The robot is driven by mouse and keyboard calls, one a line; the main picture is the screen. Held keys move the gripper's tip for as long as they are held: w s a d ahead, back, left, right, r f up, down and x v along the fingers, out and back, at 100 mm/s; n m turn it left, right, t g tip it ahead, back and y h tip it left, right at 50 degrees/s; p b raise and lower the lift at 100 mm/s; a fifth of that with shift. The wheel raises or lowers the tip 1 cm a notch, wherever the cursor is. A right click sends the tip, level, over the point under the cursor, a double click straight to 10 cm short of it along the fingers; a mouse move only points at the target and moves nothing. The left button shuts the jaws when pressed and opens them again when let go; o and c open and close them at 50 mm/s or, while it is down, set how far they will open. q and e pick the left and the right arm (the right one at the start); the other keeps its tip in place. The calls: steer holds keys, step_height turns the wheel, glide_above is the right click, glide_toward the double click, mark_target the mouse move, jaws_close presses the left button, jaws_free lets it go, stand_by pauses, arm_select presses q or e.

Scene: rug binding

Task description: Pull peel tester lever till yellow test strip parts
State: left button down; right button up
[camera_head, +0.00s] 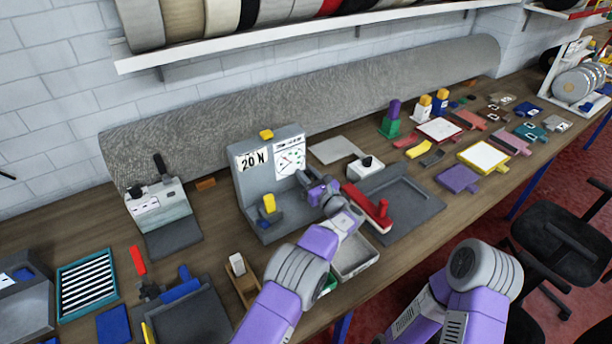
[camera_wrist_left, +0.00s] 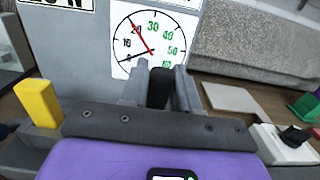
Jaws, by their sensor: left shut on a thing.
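The grey peel tester (camera_head: 252,181) stands on the bench with a "20 N" card and a round dial (camera_head: 290,158). In the left wrist view the dial (camera_wrist_left: 155,45) has a red needle near 20 and a dark needle near 0. A yellow piece, seemingly the test strip (camera_head: 268,202), stands upright in a blue clamp at the tester's front; it also shows in the left wrist view (camera_wrist_left: 38,103). My left gripper (camera_head: 318,188) is at the tester's right side, its fingers shut on the black lever handle (camera_wrist_left: 160,88). The lever's lower part is hidden. My right gripper is out of view.
A white box with a black knob (camera_head: 365,168) and a red-handled tool (camera_head: 372,209) lie right of the tester. A grey tray (camera_head: 355,257) is under my left forearm. A grey rug roll (camera_head: 330,110) lies behind. A small machine (camera_head: 158,207) stands left.

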arm_select(q)
steer(key=s+d+t+y+b, duration=0.1)
steer(key=b, duration=0.1)
steer(key=s+f+t+y+b, duration=0.1)
steer(key=b, duration=0.2)
steer(key=s+d+f+t+b, duration=0.1)
steer(key=t+b, duration=0.1)
steer(key=b, duration=0.1)
steer(key=shift+s+d+y, duration=0.3)
steer(key=shift+d+y, duration=0.05)
steer(key=shift+y, duration=0.05)
steer(key=shift+r, duration=0.1)
steer(key=c, duration=0.9)
jaws_free()
step_height(320, 180, up, 10)
steer(key=shift+r+p, duration=0.1)
steer(key=shift+p, duration=0.8)
